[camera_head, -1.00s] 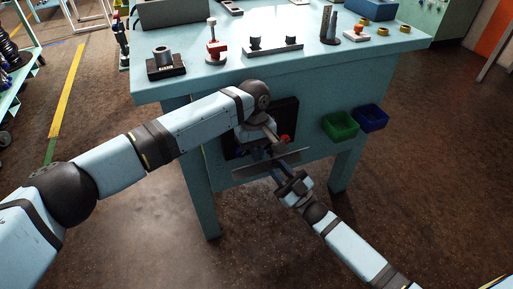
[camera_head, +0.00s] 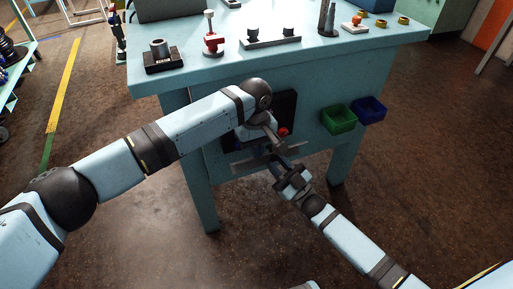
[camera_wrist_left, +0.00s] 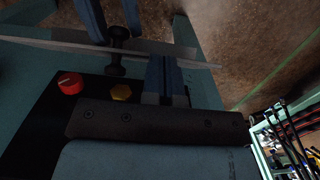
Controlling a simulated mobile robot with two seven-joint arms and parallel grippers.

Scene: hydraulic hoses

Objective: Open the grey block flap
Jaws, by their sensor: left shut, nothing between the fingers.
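The grey flap (camera_head: 245,163) juts out from the dark panel on the table's front face, seen as a thin slanted plate in the head view. In the left wrist view its edge (camera_wrist_left: 190,57) crosses near the top. My left gripper (camera_head: 280,146) is shut and empty, close to the flap; its fingers also show in the left wrist view (camera_wrist_left: 165,80). My right gripper (camera_head: 279,167) is at the flap's outer side. In the left wrist view its two fingers (camera_wrist_left: 112,18) are apart, with a dark knob (camera_wrist_left: 116,69) near them. Contact with the knob is unclear.
A red knob (camera_wrist_left: 70,83) and a yellow knob (camera_wrist_left: 121,92) sit on the dark panel. Green (camera_head: 338,118) and blue (camera_head: 369,109) bins hang to the right. The blue table (camera_head: 300,58) carries several fixtures above. Open floor lies in front.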

